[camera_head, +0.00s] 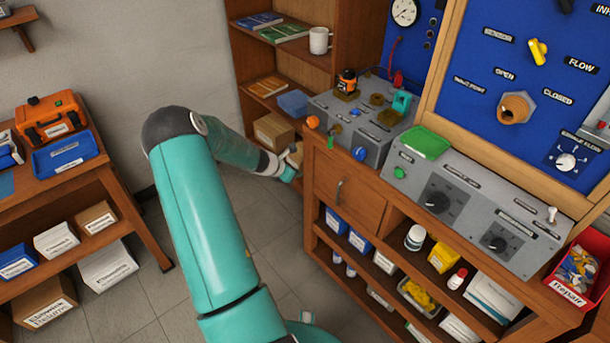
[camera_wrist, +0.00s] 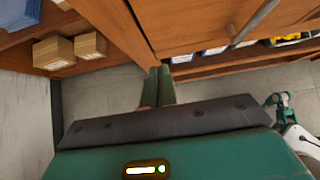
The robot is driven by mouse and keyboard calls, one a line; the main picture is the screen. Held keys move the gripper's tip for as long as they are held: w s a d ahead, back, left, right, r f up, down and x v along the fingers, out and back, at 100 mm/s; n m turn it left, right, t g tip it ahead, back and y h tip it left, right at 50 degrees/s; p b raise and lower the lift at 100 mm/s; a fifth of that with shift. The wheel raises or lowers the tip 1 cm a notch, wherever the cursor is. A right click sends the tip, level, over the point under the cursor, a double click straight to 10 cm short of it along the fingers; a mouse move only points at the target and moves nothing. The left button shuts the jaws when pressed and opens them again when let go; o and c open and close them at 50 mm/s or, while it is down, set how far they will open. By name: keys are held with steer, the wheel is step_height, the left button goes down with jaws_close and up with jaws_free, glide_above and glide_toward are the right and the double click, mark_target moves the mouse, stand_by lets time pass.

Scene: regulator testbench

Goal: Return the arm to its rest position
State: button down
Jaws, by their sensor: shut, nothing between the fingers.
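My teal arm bends at a dark elbow and reaches over the floor toward the wooden test bench (camera_head: 318,190). My gripper (camera_head: 293,172) is at the arm's far end, beside the bench's left side and in front of the low shelves; it is small and partly unclear there. In the wrist view the two green fingers of my gripper (camera_wrist: 158,84) lie side by side, shut with nothing between them. They point toward the wooden bench edge (camera_wrist: 128,32), and I cannot tell the exact gap to it.
A wooden shelf unit (camera_head: 262,65) with a white mug (camera_head: 320,40) stands behind the gripper. A grey control box (camera_head: 470,210) and a red parts bin (camera_head: 577,268) sit on the bench. A side table (camera_head: 85,185) stands at left. Grey floor (camera_head: 160,305) is clear between them.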

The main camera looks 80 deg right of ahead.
steer(key=v, duration=0.4)
steer(key=shift+w+r, duration=0.1)
steer(key=shift+w, duration=0.05)
